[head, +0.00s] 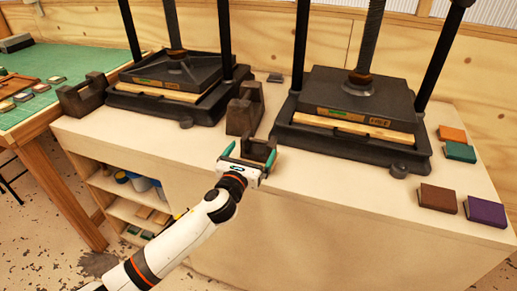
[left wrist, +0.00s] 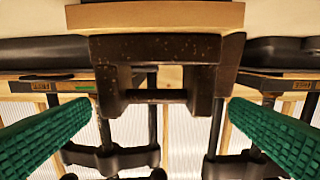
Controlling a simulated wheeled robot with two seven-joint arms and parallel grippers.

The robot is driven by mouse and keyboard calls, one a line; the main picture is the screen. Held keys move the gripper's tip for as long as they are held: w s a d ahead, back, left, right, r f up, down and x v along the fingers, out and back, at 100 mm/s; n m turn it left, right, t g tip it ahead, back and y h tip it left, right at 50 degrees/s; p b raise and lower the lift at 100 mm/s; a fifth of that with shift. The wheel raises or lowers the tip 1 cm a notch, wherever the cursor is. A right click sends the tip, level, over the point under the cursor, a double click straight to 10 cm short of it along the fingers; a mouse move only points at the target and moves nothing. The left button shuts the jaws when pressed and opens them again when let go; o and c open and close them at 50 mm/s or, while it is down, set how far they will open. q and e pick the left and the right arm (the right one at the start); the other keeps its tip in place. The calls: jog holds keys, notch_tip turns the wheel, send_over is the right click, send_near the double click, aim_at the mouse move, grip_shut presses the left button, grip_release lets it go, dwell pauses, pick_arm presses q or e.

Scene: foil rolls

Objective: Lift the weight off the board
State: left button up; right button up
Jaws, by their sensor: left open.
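A dark, speckled weight (head: 259,150) with a handle-like gap stands near the bench's front edge, between the spread green fingers of my left gripper (head: 248,152). In the left wrist view, which looks upside down, the weight (left wrist: 155,60) lies between the two green fingers (left wrist: 160,128), with a visible space on each side. There its base meets a light wooden board (left wrist: 155,15), so it appears to rest on the board. In the head view I cannot make out this board. My right gripper is not in view.
Two black presses stand behind, left (head: 175,85) and right (head: 350,115). Similar dark weights stand on the bench, one at left (head: 82,96) and one just behind my gripper (head: 243,108). Coloured blocks (head: 460,151) lie at right. The bench front (head: 330,220) drops off close by.

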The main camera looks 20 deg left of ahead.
aim_at(258, 142)
pick_arm(q)
jog(key=w, duration=0.7)
jog(key=shift+w+d+f, duration=0.25)
jog(key=shift+w+d, duration=0.1)
jog(key=shift+s, duration=0.1)
jog(key=c, duration=1.6)
jog(key=shift+r, duration=0.3)
jog(key=shift+c, duration=0.5)
